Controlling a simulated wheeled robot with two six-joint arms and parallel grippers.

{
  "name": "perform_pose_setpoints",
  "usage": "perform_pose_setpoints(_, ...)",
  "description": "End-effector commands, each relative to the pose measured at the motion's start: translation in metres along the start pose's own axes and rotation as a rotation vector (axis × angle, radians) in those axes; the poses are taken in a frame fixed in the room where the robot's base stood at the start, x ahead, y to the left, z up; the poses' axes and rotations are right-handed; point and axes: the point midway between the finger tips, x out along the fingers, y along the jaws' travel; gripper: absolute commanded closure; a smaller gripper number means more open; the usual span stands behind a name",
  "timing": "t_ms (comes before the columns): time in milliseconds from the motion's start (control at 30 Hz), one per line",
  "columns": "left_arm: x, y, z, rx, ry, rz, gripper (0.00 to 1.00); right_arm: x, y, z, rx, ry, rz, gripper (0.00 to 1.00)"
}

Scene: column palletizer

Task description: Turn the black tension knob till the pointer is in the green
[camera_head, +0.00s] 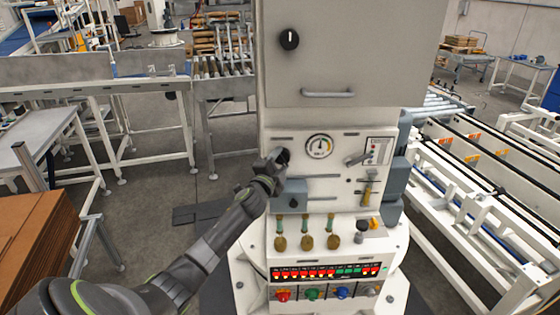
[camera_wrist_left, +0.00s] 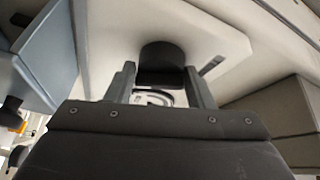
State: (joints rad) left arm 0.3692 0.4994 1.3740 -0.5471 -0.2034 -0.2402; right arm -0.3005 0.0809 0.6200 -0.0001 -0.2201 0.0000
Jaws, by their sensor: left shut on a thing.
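The black tension knob (camera_wrist_left: 162,56) sits on the pale machine panel, between the two fingers of my left gripper (camera_wrist_left: 160,76) in the left wrist view. In the head view my left gripper (camera_head: 276,160) reaches the panel just left of the round gauge, shut on the knob (camera_head: 284,156), which it partly hides. The gauge (camera_head: 319,146) has a white face with coloured marks and a dark pointer roughly upright. It is too small to tell surely whether the pointer is in the green. My right gripper is not in view.
Another black knob (camera_head: 289,39) is on the cabinet door above, over a grey handle (camera_head: 328,94). A lever (camera_head: 359,158) is right of the gauge. Below hang several brass-coloured pieces (camera_head: 306,241) and a row of lit labels (camera_head: 322,272). Conveyors flank the cabinet.

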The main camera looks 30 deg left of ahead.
Motion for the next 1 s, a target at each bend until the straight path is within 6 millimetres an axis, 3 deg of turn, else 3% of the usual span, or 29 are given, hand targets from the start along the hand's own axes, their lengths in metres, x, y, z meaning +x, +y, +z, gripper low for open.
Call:
perform_pose_setpoints(300, 0.001, -0.003, -0.001, 0.000, 0.003, -0.005, 0.75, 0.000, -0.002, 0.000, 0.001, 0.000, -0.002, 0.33)
perform_pose_setpoints(333, 0.001, -0.003, -0.001, 0.000, 0.003, -0.005, 0.48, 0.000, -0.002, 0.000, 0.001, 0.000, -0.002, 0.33)
perform_pose_setpoints(467, 0.001, -0.003, -0.001, 0.000, 0.002, -0.004, 0.33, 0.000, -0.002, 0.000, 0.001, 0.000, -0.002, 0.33)
perform_pose_setpoints(800, -0.002, -0.001, 0.000, 0.000, 0.001, -0.001, 0.33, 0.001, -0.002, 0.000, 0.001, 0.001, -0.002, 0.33)
perform_pose_setpoints(1000, -0.020, 0.001, 0.001, 0.001, 0.001, -0.002, 0.33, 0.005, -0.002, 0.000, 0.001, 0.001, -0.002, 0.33)
